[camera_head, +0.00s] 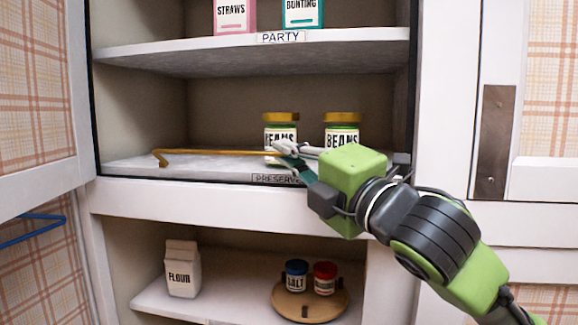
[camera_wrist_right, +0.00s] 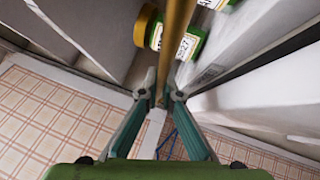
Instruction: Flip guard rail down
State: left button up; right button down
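The guard rail (camera_head: 205,153) is a thin gold bar along the front of the PRESERVES shelf (camera_head: 135,166), with a bent left end. It is raised above the shelf's front edge, in front of the jars. Its right part is hidden by my right arm. My right gripper (camera_head: 281,147) is at the rail near the middle of the shelf. In the right wrist view its two fingertips (camera_wrist_right: 163,92) come close together on either side of the gold rail (camera_wrist_right: 176,35) and look closed on it. My left gripper is not in view.
Two BEANS jars (camera_head: 281,126) (camera_head: 342,131) stand behind the rail. Above is a PARTY shelf (camera_head: 230,58) with boxes. Below are a flour carton (camera_head: 182,270) and a round tray (camera_head: 333,306) with two small jars. An open door (camera_head: 35,100) is at left.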

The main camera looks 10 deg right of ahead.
jog(key=n+y+b, duration=0.1)
jog(key=f+n+t+y+b, duration=0.1)
jog(key=b, duration=0.1)
jog(key=shift+s+a+f+n, duration=0.15)
jog(key=shift+s+f+n, duration=0.15)
jog(key=shift+s+n, duration=0.1)
jog(key=shift+n+y+b, duration=0.7)
jog(key=shift+s, duration=0.1)
jog(key=c, duration=2.2)
grip_release()
jog(key=shift+s, duration=0.1)
